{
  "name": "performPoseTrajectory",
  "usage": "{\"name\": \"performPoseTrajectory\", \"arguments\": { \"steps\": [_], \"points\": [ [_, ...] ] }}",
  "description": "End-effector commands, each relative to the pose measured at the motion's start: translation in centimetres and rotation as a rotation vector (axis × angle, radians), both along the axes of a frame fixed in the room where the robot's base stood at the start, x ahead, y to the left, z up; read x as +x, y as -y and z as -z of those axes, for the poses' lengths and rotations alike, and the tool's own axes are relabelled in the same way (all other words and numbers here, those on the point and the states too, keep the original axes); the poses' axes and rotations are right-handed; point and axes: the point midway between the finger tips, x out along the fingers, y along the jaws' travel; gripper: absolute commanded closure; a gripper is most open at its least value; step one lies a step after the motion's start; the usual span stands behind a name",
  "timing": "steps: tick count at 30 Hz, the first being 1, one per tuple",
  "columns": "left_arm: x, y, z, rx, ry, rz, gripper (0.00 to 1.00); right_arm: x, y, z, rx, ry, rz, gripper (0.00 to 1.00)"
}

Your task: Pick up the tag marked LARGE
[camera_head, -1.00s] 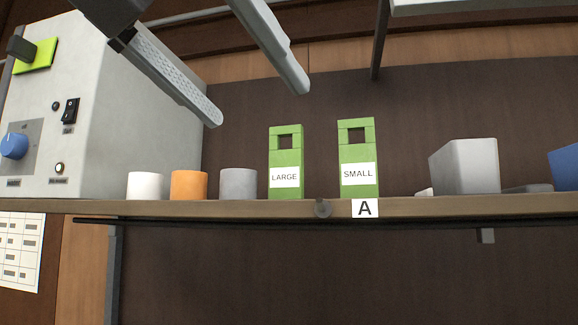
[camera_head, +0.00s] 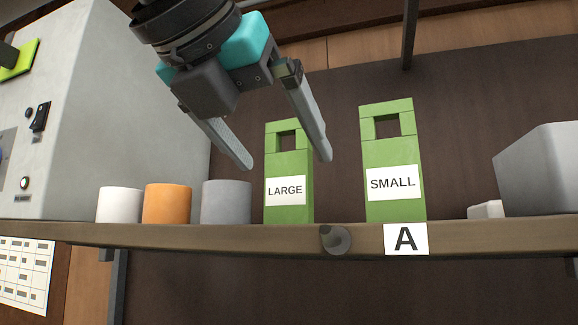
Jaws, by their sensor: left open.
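The green tag marked LARGE (camera_head: 289,213) stands upright on the shelf (camera_head: 190,235), with a square hole near its top and a white label. A similar green tag marked SMALL (camera_head: 395,208) stands to its right. My left gripper (camera_head: 290,164) is open and empty, pointing down from above. In the picture its fingertips lie on either side of the upper part of the LARGE tag, and the right finger overlaps the tag's top right edge. I cannot tell how far the fingers are in front of the tag. My right gripper is not in view.
White (camera_head: 119,205), orange (camera_head: 167,204) and grey (camera_head: 226,203) cylinders stand left of the LARGE tag. A large grey machine (camera_head: 110,110) is at the left. A grey bin (camera_head: 545,170) stands at the right. A round knob (camera_head: 335,239) and an "A" label (camera_head: 406,239) are on the shelf edge.

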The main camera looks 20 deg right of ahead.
Motion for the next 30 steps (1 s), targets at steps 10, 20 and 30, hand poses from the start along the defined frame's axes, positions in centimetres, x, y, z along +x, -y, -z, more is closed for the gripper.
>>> {"name": "performPoseTrajectory", "arguments": {
  "steps": [10,20,30],
  "points": [
    [2.4,1.9,0.7,0.002,-0.003,0.001,0.0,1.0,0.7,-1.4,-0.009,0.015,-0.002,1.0],
    [5.1,4.0,1.9,0.0,-0.002,0.001,0.0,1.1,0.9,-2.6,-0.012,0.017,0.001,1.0],
    [5.1,4.0,1.9,0.0,0.0,0.001,0.16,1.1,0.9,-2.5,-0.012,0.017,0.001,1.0]
  ]
}}
